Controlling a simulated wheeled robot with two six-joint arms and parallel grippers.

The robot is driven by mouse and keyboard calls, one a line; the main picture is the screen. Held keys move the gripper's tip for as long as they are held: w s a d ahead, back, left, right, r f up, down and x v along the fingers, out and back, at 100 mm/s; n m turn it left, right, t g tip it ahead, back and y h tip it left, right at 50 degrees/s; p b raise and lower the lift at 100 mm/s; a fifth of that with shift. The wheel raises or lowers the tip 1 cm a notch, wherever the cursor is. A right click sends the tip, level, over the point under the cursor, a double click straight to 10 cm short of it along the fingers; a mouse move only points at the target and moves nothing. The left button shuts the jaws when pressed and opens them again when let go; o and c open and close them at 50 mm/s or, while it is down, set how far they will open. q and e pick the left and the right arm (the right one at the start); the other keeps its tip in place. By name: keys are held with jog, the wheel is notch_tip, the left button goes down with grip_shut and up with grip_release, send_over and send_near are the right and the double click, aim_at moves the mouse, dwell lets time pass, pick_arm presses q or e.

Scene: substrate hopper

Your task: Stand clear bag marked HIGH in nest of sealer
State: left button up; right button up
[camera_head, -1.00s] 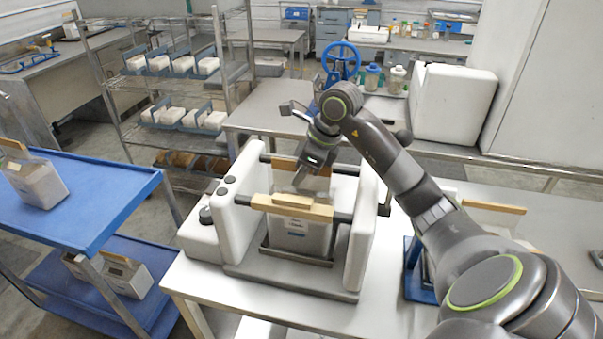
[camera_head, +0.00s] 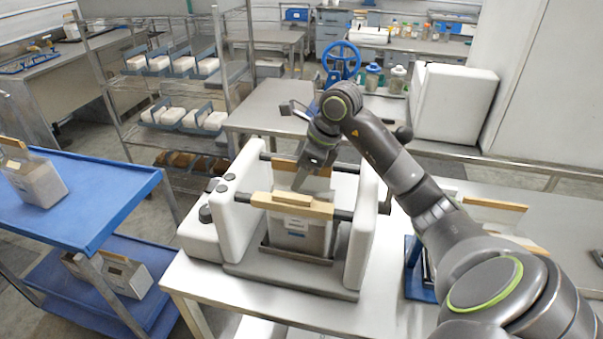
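The sealer (camera_head: 241,220) is a white machine with two upright side walls, dark bars and pale wooden strips between them. A bag (camera_head: 297,237) with pale contents and a small label stands upright in the nest between the walls, below the front wooden strip (camera_head: 291,205). The label's writing is too small to read. My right gripper (camera_head: 298,184) points down just above and behind that strip, over the bag. Its finger shows edge-on, so I cannot tell whether it is open or whether it touches the bag's top. My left gripper is out of view.
A blue cart (camera_head: 100,192) on the left carries a similar bag (camera_head: 38,182) on top and others on its lower shelf. A blue holder (camera_head: 418,290) stands right of the sealer, partly behind my arm. A shelf rack (camera_head: 112,112) stands behind.

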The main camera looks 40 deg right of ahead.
jog(key=shift+f, duration=0.2)
jog(key=shift+d+r, duration=0.2)
jog(key=shift+r, duration=0.2)
jog(key=p+v, duration=0.8)
jog(key=v, duration=0.9)
jog(key=shift+w+a, duration=0.1)
jog(key=shift+a, duration=0.05)
